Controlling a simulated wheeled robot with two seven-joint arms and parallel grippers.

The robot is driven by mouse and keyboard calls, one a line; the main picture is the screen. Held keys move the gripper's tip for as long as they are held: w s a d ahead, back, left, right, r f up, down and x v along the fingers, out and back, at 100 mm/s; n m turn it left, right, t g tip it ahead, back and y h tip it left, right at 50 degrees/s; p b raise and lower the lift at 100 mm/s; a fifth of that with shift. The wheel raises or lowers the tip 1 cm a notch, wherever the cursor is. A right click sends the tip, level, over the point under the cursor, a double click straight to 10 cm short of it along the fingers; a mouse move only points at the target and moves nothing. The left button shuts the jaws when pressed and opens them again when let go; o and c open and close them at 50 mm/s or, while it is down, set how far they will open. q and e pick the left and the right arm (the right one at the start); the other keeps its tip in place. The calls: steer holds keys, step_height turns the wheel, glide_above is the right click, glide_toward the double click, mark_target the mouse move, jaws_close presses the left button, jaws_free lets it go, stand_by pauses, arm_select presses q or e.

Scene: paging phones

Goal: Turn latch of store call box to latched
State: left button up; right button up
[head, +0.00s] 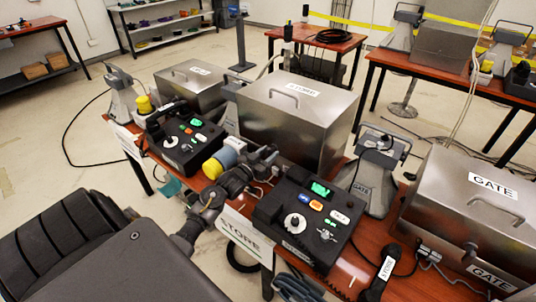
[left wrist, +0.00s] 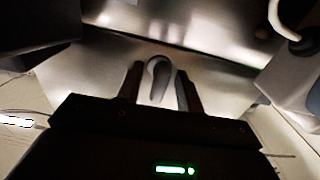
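The store call box (head: 296,112) is a steel box with a sloped lid and a white STORE label, in the middle of the head view. My left gripper (head: 268,154) is at its front face, and hides the latch in this view. In the left wrist view the latch (left wrist: 158,78) is a grey rounded lever, roughly upright in the picture, against the steel face. The two dark fingers of my left gripper (left wrist: 160,88) stand on either side of it, open, with narrow gaps visible. Contact is not clear. My right gripper is not in view.
A black console (head: 308,215) with a dial stands in front of the store box, and another (head: 185,135) is to its left. A GATE box (head: 475,210) and a grey horn (head: 373,180) are to the right. A black STORE handset (head: 381,274) lies near the front edge.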

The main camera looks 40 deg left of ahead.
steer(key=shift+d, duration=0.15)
arm_select(q)
steer(key=shift+s, duration=0.35)
steer(key=s, duration=1)
steer(key=shift+b, duration=0.45)
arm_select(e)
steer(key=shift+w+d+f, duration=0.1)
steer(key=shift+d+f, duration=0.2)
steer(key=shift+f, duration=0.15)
arm_select(q)
steer(key=shift+d, duration=0.1)
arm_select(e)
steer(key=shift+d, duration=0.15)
arm_select(q)
steer(key=shift+d, duration=0.1)
